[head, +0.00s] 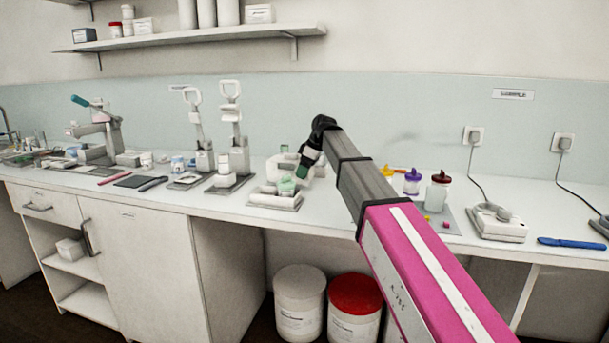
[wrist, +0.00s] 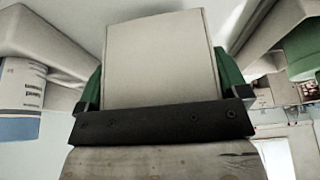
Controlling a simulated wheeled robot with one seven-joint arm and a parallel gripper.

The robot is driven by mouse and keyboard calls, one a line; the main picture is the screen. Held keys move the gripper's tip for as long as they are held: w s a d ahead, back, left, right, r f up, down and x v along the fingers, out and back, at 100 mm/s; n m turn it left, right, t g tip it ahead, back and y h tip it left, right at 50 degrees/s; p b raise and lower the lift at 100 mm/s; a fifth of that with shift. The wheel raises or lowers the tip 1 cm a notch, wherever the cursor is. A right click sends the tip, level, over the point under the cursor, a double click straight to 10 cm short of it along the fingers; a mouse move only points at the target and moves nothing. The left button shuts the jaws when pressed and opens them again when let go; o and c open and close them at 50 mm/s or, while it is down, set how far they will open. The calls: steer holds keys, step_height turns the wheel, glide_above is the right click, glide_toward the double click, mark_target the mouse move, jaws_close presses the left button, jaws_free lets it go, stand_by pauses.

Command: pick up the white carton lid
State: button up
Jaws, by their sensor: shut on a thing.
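My gripper (head: 303,168) is over the back of the counter, near the middle of the head view. In the wrist view its green fingers stand on either side of a pale, flat-faced piece, which I take to be the white carton lid (wrist: 160,55). The gripper is shut on it. The lid fills the middle of the wrist view, so what lies behind it is hidden. In the head view the lid is too small and too close to other white parts to make out clearly.
A grey tray with white parts (head: 275,200) is just left of and below my gripper. White stand devices (head: 231,130) are further left. Purple-capped and red-capped bottles (head: 437,192) stand to the right. A shelf (head: 190,40) hangs above.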

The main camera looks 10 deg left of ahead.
step_height(320, 180, up, 2)
steer(key=shift+r, duration=0.1)
steer(key=s+a+r, duration=0.6)
steer(key=a+r, duration=0.1)
steer(key=a, duration=0.2)
step_height(320, 180, up, 4)
glide_above(291, 182)
steer(key=shift+d+f, duration=0.2)
steer(key=shift+f, duration=2.15)
steer(key=shift+f, duration=3.6)
